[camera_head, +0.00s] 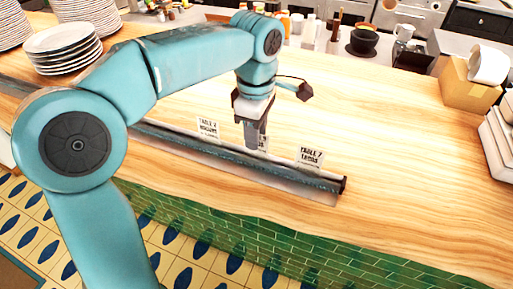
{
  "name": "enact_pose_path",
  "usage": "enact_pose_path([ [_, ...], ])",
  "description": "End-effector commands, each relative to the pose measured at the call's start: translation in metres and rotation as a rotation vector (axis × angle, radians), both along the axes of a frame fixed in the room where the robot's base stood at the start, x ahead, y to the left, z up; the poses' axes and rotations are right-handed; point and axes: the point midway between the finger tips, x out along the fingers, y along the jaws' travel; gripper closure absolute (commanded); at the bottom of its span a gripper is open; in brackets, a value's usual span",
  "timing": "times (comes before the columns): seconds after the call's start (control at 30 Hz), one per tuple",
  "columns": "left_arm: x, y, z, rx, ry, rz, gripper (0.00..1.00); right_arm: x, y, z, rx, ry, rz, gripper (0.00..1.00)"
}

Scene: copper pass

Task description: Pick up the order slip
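Three white order slips stand in a dark metal rail (240,163) along the counter. The left slip (208,127) and the right slip (311,156), which reads "TABLE 7 TACOS", show clearly. The middle slip (265,144) is mostly hidden behind my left gripper; only its right edge shows. My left gripper (256,146) points down at the middle slip, between the other two. Its fingers look close together, but I cannot tell whether they are shut or touch the slip. My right gripper is not in view.
The wooden counter (400,190) is clear right of the rail. Stacked plates (65,48) stand at the back left. A cardboard box (468,92) and white dishes (497,140) are at the right. Green tiles (290,252) front the counter.

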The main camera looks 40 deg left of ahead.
Motion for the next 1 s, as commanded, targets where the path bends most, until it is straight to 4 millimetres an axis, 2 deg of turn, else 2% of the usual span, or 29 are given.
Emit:
enact_pose_path([
  [0.1, 0.001, 0.0, -0.019, 0.0, 0.003, 0.0, 0.65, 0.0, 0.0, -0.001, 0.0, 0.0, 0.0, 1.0],
  [0.17, 0.001, 0.0, -0.024, 0.0, 0.001, 0.0, 0.65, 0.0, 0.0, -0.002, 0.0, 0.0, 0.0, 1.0],
  [0.43, 0.002, 0.0, -0.027, 0.0, 0.0, 0.0, 0.65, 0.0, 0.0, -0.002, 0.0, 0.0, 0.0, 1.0],
  [0.53, 0.002, 0.0, -0.027, 0.0, 0.0, 0.0, 0.97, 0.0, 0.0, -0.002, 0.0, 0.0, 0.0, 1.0],
  [0.57, 0.002, 0.0, -0.027, 0.0, 0.0, 0.0, 1.0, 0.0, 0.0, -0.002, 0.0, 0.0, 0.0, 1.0],
  [1.0, 0.002, 0.0, -0.024, -0.001, -0.002, 0.0, 1.0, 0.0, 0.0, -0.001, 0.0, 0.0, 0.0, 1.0],
])
